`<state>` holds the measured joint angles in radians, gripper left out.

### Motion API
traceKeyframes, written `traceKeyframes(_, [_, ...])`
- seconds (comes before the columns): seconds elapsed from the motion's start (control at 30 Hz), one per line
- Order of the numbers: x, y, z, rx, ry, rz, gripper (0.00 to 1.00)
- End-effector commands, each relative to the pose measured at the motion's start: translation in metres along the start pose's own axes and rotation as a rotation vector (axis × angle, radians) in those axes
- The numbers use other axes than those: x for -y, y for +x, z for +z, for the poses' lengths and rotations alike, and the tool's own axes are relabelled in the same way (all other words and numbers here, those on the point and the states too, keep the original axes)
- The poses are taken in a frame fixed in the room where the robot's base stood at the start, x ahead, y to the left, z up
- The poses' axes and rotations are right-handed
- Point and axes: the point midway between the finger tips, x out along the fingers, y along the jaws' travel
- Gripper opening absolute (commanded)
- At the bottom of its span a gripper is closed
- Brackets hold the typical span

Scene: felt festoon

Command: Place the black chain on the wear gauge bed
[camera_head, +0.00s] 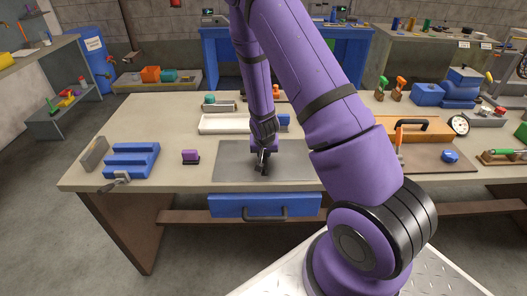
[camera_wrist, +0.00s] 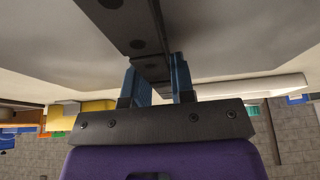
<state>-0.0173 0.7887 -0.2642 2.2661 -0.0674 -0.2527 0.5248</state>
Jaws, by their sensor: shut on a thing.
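My gripper (camera_head: 263,153) is over the dark grey mat (camera_head: 232,168) at the front middle of the bench. In the wrist view its two blue-lined fingers (camera_wrist: 157,82) are shut on the black chain (camera_wrist: 143,42). The chain shows there as dark flat links with round pins, running from between the fingers to the top edge. In the head view only a small dark bit of it shows under the gripper. A long white tray (camera_head: 230,124) lies behind the mat, partly hidden by my arm. No label marks the wear gauge bed, so I cannot tell whether this tray is it.
A stepped blue block (camera_head: 132,160) and a small purple block (camera_head: 191,156) stand left of the mat. An orange case (camera_head: 384,130) with a black handle and a round dial (camera_head: 459,125) are to the right. A blue drawer (camera_head: 264,206) hangs under the front edge.

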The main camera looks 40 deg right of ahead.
Motion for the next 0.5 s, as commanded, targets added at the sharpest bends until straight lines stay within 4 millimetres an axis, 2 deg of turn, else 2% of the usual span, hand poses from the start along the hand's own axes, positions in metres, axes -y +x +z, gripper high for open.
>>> traceKeyframes(0.07, [0.0, 0.002, 0.0007, 0.0, 0.0, 0.0, 0.0])
traceKeyframes(0.1, [0.0001, 0.0016, 0.0006, 0.0, 0.0, 0.0, 0.32])
traceKeyframes(0.17, [0.0001, 0.0015, 0.0006, 0.0, 0.0, 0.0, 0.46])
traceKeyframes(0.2, [0.0001, 0.0015, 0.0006, 0.0, 0.0, 0.0, 0.49])
traceKeyframes(0.5, [0.0001, -0.0002, -0.0002, 0.0, 0.0, 0.0, 0.49])
